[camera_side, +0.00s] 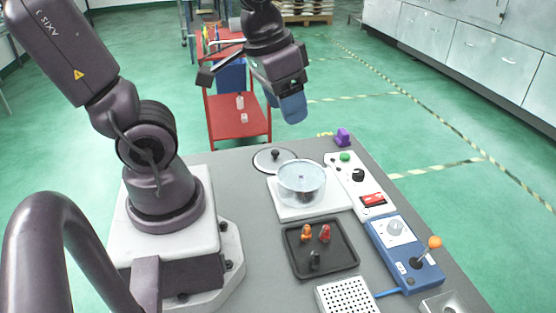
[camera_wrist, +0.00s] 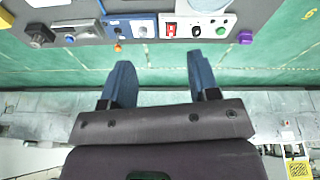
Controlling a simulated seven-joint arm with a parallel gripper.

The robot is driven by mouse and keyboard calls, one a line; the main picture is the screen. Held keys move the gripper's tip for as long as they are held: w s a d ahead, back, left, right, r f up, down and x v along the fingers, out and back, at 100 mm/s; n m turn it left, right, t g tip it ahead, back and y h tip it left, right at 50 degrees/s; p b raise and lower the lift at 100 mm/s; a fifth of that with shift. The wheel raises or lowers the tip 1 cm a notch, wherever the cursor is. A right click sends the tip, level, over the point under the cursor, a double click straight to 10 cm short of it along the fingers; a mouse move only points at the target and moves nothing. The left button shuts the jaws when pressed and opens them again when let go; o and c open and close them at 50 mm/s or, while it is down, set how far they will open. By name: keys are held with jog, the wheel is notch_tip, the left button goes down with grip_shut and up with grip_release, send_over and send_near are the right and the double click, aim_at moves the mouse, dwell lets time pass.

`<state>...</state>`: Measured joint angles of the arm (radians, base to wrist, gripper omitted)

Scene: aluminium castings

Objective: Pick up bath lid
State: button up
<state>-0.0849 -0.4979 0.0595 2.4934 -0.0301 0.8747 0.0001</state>
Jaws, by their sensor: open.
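The bath lid (camera_side: 264,162), a flat round disc with a black knob, lies on the grey table behind and left of the bath. The bath (camera_side: 302,184) is a clear round glass vessel on a white base, with its top uncovered. My gripper (camera_side: 287,103) is raised well above the table's back edge, clear of the lid and the bath. In the wrist view its two blue fingers (camera_wrist: 161,80) are apart with nothing between them. The lid does not show in the wrist view.
A black tray (camera_side: 335,268) with small orange, red and black pieces lies in front of the bath. A white control panel (camera_side: 364,203), a blue joystick box (camera_side: 417,277) and a purple item (camera_side: 343,137) line the right side. A white perforated block (camera_side: 347,298) stands at the front.

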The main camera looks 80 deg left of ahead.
jog(key=w+a+f+n+g, duration=0.1)
jog(key=w+a+f+n, duration=0.2)
jog(key=a+f+n, duration=0.45)
jog(key=n+y, duration=0.4)
jog(key=y, duration=0.2)
send_near(275, 151)
jog(key=x, duration=0.9)
jog(key=shift+f, duration=0.15)
jog(key=shift+c, duration=0.5)
jog(key=c, duration=0.9)
